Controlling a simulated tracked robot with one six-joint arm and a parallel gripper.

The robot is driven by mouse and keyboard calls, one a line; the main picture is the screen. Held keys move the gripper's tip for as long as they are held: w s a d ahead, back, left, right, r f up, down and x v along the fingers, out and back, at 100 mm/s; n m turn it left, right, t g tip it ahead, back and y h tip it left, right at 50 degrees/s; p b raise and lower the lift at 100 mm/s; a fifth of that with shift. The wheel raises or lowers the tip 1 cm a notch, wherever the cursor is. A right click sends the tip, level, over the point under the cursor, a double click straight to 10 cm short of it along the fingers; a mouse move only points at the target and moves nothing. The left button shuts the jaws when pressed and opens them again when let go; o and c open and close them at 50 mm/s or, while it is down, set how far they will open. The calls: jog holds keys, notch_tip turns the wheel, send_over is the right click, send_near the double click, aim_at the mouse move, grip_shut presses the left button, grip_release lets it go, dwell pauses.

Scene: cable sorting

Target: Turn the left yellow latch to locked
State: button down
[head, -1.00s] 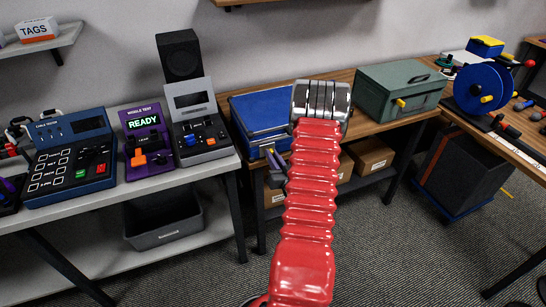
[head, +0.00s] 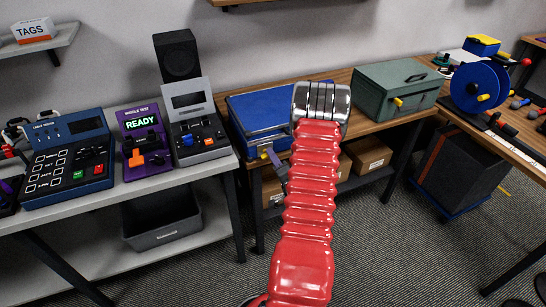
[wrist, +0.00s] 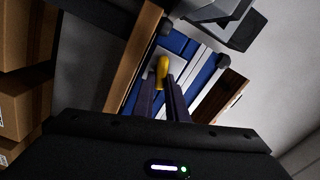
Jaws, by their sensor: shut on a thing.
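The blue case (head: 262,112) sits on the wooden bench, partly hidden behind my red arm. Its left yellow latch (head: 264,154) is on the front face, near the left side. My gripper (head: 273,160) is at that latch, its dark fingers pointing up and left at it. In the wrist view the yellow latch (wrist: 162,66) stands between the two purple-grey fingertips, over a pale plate on the blue case (wrist: 178,43). My gripper (wrist: 163,90) is shut on the latch. The right part of the case front is hidden by my arm.
A green box (head: 402,88) with a yellow latch stands right of my arm. A grey panel (head: 196,125) with a speaker behind it stands to the left. Cardboard boxes (head: 366,156) lie on the shelf under the bench. The floor in front is clear.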

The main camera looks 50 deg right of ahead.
jog(key=shift+s+d+f+m, duration=0.1)
jog(key=shift+d+f+m, duration=0.1)
jog(key=shift+m, duration=0.8)
jog(key=shift+s+d+f+m, duration=0.1)
jog(key=shift+f+m, duration=0.05)
jog(key=shift+m, duration=0.85)
jog(key=shift+a, duration=0.1)
jog(key=c, duration=1.8)
grip_release()
jog(key=shift+w, duration=0.1)
jog(key=shift+o, duration=0.2)
jog(key=shift+a, duration=0.1)
jog(key=v, duration=1.4)
jog(key=shift+w, duration=0.1)
